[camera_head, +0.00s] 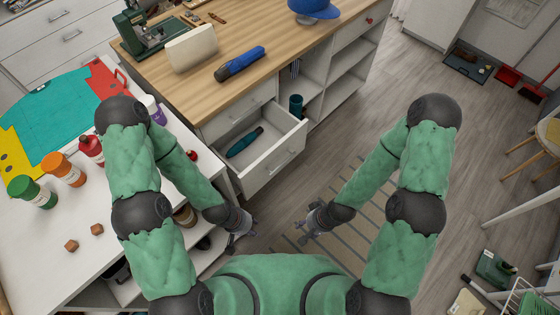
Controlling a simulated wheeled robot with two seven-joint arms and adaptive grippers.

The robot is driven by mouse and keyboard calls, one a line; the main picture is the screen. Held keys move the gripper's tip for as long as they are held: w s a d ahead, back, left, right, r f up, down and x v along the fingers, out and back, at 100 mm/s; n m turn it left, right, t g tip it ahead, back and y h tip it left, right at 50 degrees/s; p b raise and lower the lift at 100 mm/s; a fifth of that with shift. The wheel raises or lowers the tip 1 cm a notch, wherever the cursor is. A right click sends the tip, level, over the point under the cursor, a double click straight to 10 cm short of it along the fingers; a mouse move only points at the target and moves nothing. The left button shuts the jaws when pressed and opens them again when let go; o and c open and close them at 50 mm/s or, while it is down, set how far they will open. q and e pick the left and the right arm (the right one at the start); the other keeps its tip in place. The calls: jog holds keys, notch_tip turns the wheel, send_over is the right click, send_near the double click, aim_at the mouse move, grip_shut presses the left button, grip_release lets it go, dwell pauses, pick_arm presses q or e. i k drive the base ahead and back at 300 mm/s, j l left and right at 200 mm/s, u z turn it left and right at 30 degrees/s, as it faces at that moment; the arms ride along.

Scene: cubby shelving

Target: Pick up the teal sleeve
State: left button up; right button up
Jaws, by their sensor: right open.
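A long teal item (245,142) lies in the open white drawer of the wood-topped cabinet. A dark teal cylinder (296,104) stands in a cubby to the right of that drawer. Which of the two is the teal sleeve, I cannot tell for sure. My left gripper (237,236) hangs low in front of the drawer, apart from it; its jaws are too small to read. My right gripper (309,231) is open and empty, low over the striped mat and apart from both teal things.
The open drawer (277,165) juts out in front of the cabinet. A blue case (240,64) and a blue cap (314,10) lie on the wooden top. A white table (120,262) with bottles stands at left.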

aim_at(296, 100)
jog(key=i+l, duration=0.3)
jog(key=l, duration=0.15)
jog(key=u, duration=1.2)
jog(key=l+u, duration=1.15)
jog(key=u, duration=0.15)
jog(key=k+l+u, duration=0.15)
jog(key=l+u, duration=0.25)
jog(key=k+l+u, duration=0.2)
jog(key=u, duration=0.25)
jog(key=k+l+u, duration=0.4)
jog(key=k+l, duration=0.95)
jog(key=l, duration=0.2)
